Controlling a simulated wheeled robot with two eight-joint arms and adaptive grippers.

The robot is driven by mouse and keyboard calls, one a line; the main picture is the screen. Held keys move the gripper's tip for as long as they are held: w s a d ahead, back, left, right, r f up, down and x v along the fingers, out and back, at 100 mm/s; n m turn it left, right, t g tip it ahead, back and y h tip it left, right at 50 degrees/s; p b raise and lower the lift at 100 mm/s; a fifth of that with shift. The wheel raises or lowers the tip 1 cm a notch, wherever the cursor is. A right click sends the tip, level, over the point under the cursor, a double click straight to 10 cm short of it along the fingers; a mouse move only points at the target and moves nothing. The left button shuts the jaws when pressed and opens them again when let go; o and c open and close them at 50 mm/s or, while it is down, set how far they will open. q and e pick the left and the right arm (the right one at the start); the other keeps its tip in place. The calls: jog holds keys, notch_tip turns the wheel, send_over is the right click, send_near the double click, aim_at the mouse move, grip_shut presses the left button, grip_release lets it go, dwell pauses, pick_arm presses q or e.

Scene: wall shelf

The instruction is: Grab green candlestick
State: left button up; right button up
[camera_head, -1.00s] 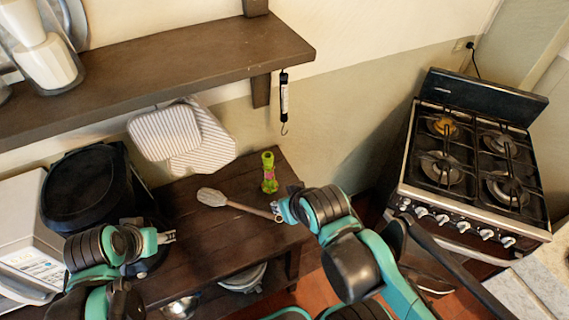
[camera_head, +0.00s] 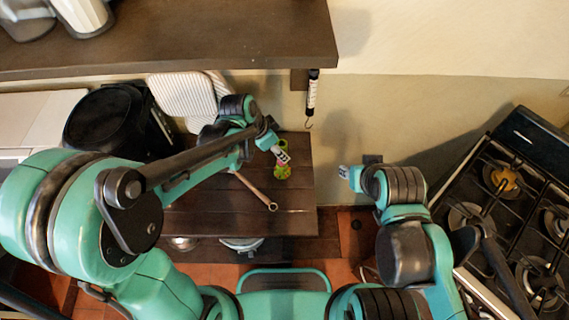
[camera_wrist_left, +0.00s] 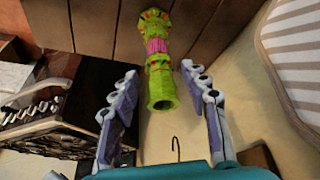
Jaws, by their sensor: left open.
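The green candlestick (camera_head: 282,173) with a pink middle band stands on the dark wooden table (camera_head: 215,220), near its right end. My left gripper (camera_head: 279,152) is over its top, hiding part of it in the head view. In the left wrist view, the candlestick (camera_wrist_left: 158,48) has its open end towards me. My left gripper's two fingers (camera_wrist_left: 160,72) are spread on either side of that end, with gaps visible. I cannot tell how deep it lies between them. My right gripper (camera_head: 344,172) is right of the table, away from the candlestick; its opening is too small to tell.
A wooden spoon's handle (camera_head: 255,190) lies left of the candlestick. A shelf (camera_head: 200,50) overhangs the back, with a hanging scale and hook (camera_head: 312,95). Striped oven mitts (camera_head: 180,95) hang on the wall. A black appliance (camera_head: 110,122) is left; a stove (camera_head: 500,215) stands right.

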pick_arm(q)
jog(key=x, duration=0.2)
jog(key=shift+d+f, duration=0.15)
jog(key=shift+f, duration=0.15)
jog(key=b+x, duration=0.1)
jog(key=x, duration=0.3)
jog(key=shift+w+d+f+b, duration=0.15)
jog(key=shift+f+b, duration=0.1)
jog(key=shift+b, duration=0.15)
jog(key=shift+r, duration=0.1)
grip_shut()
